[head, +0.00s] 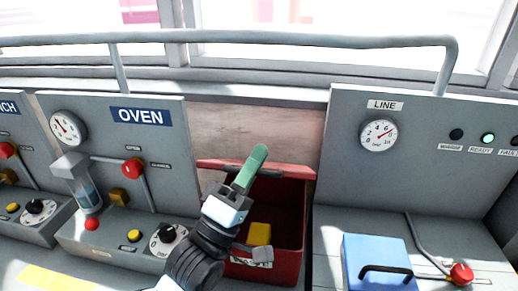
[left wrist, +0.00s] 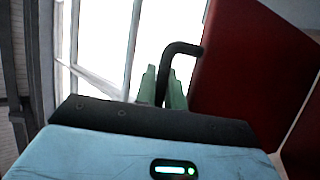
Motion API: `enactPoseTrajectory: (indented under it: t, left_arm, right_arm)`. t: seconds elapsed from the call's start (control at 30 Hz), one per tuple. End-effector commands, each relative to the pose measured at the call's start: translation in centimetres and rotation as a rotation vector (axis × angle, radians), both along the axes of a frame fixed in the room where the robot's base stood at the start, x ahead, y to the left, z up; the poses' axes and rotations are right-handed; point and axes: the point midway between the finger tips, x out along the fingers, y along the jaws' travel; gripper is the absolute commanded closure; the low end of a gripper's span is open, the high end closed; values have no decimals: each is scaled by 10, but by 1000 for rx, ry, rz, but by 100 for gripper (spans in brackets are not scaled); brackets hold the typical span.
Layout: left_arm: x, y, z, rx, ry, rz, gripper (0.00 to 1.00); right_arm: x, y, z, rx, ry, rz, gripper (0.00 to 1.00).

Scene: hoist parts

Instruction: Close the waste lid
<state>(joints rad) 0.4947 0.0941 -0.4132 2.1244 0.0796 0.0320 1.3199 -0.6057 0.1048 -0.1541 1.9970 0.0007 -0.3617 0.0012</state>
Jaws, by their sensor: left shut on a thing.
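The red waste bin (head: 291,222) stands between the oven panel and the line panel. Its inside shows, with a yellow block (head: 259,234) in it. The red lid (head: 292,170) stands raised at the back of the bin and shows almost edge-on in the head view. My left gripper (head: 253,163), with green fingers, is at the lid's upper edge. In the left wrist view the fingers are shut on the lid's black bent handle (left wrist: 182,48), and the red lid (left wrist: 250,70) fills the right side. The bin's front label is partly hidden by my left arm. My right gripper is not in view.
The oven panel (head: 110,165) with knobs and a gauge is on the left. The line panel (head: 350,165) is on the right, with a blue lidded box (head: 375,255) in front of it. A grey rail (head: 300,38) runs along the window above.

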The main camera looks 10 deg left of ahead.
Motion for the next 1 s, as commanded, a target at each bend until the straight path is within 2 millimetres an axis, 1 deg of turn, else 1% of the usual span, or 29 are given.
enactPoseTrajectory:
  t: [0.03, 0.23, 0.43, 0.47, 0.5, 0.53, 0.83, 1.0]
  left_arm:
    - [-1, 0, -3, 1, -4, -1, 100]
    - [-3, 0, -2, 1, -15, -1, 100]
    - [-3, 0, -2, 2, -14, -1, 100]
    - [-2, 0, -2, 2, -14, -1, 88]
    - [-2, -1, -2, 2, -14, -1, 83]
    - [-2, -1, -2, 2, -14, -1, 80]
    - [-3, 0, -4, 2, -12, -1, 80]
    - [-15, 7, -18, 2, -7, -1, 80]
  right_arm:
    - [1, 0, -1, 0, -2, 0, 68]
    - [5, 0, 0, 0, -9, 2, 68]
    - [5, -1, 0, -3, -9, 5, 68]
    - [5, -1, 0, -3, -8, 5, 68]
    - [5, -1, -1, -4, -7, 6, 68]
    - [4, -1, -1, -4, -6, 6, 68]
    - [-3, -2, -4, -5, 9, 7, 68]
    - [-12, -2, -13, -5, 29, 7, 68]
